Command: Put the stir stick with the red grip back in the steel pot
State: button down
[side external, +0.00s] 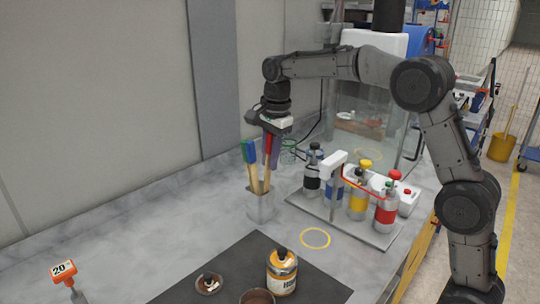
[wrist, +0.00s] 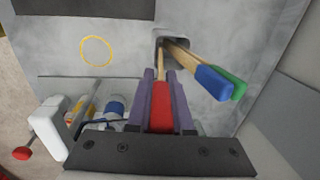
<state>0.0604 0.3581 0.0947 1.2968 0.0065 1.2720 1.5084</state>
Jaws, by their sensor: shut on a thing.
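My gripper (side external: 270,150) is above the steel pot (side external: 261,209), its purple fingers shut on the red grip of a wooden stir stick (side external: 267,145). In the wrist view the red grip (wrist: 161,107) sits between the fingers. The stick points down, and its lower end appears to be inside the pot's mouth; how deep is hidden. Two other stir sticks, one with a blue grip (wrist: 214,82) and one with a green grip (wrist: 239,90), lean in the pot beside it.
A rack of several bottles (side external: 358,202) stands right of the pot. A yellow ring (side external: 315,238) marks the counter in front.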

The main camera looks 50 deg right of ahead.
jog(key=shift+f, duration=0.1)
jog(key=shift+f, duration=1.65)
jog(key=c, duration=0.7)
grip_release()
jog(key=shift+c, duration=0.2)
